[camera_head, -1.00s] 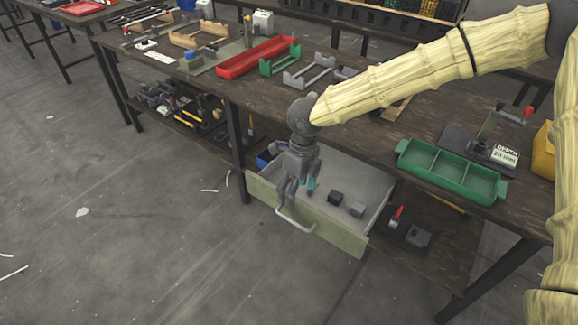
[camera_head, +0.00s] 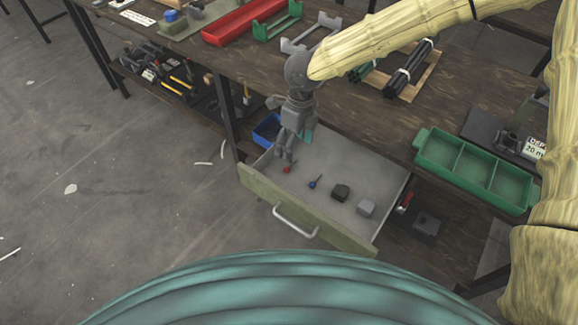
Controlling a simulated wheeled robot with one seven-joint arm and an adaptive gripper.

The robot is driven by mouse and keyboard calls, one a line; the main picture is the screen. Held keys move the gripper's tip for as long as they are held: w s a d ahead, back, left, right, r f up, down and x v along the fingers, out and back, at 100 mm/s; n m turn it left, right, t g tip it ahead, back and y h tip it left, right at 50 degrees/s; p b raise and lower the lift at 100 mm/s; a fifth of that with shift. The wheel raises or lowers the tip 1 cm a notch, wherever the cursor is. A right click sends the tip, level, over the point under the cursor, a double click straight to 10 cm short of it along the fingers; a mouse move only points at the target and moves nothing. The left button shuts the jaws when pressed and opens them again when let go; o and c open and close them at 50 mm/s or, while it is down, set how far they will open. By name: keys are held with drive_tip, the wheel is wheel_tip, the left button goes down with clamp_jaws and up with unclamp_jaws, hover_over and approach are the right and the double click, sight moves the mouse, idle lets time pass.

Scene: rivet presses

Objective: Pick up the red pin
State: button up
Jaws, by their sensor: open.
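The red pin (camera_head: 287,169) lies in the open drawer (camera_head: 325,176), near its left end, with its red head toward the drawer front. My gripper (camera_head: 283,158) is open and empty, pointing down over the left part of the drawer. Its fingertips appear just above and beside the red pin in the picture; the exact height gap cannot be told.
The drawer front has a handle (camera_head: 294,222). A green three-part tray (camera_head: 474,172) stands on the bench above.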

sight(291, 165)
drive_tip(key=f, duration=0.1)
drive_tip(key=w+f, duration=0.1)
drive_tip(key=f, duration=0.1)
drive_tip(key=shift+w+a, duration=0.1)
drive_tip(key=shift+s+f, duration=0.25)
drive_tip(key=shift+f, duration=0.1)
drive_tip(key=shift+s+a+f, duration=0.1)
drive_tip(key=shift+f, duration=1)
drive_tip(key=shift+a+f, duration=0.1)
drive_tip(key=shift+f, duration=0.95)
drive_tip(key=c, duration=1.7)
